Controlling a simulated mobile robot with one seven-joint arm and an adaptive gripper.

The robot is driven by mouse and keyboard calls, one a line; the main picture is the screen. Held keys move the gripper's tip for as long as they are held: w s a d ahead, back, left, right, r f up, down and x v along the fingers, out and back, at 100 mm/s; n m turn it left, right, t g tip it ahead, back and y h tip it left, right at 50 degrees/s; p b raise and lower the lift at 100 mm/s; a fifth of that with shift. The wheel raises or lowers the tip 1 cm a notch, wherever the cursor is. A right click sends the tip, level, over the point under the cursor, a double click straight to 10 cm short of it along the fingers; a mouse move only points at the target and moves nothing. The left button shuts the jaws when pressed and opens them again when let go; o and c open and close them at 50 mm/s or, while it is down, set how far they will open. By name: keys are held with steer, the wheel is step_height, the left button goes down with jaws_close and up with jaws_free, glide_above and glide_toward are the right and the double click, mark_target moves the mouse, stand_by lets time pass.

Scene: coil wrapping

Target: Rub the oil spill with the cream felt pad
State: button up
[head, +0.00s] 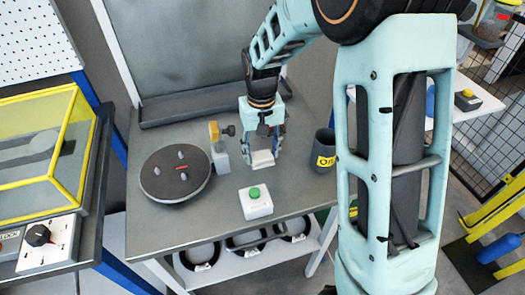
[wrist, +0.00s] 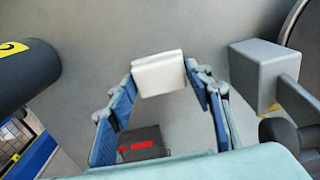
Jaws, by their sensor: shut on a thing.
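My gripper (head: 264,150) is low over the grey table, between the turntable and the dark cup. In the wrist view my gripper (wrist: 162,88) has its two blue-padded fingers on either side of a cream-white block, the felt pad (wrist: 158,73). The pad (head: 262,159) also shows below the fingers in the head view. It is held at or just above the tabletop; I cannot tell whether it touches. I cannot make out the oil spill in either view; the arm and gripper hide part of the table.
A dark round turntable (head: 175,174) and a grey block stand (head: 220,160) with a black knob are left of my gripper. A dark cup (head: 324,150) with a yellow label stands right. A white box with a green button (head: 255,203) is in front. The table's front left is clear.

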steer(key=shift+s+a, duration=0.1)
steer(key=shift+a, duration=0.25)
step_height(320, 180, up, 4)
steer(key=shift+d+f+p, duration=0.1)
steer(key=shift+f+p, duration=0.1)
steer(key=shift+p, duration=0.9)
steer(key=shift+r+p, duration=1.7)
steer(key=shift+r, duration=0.6)
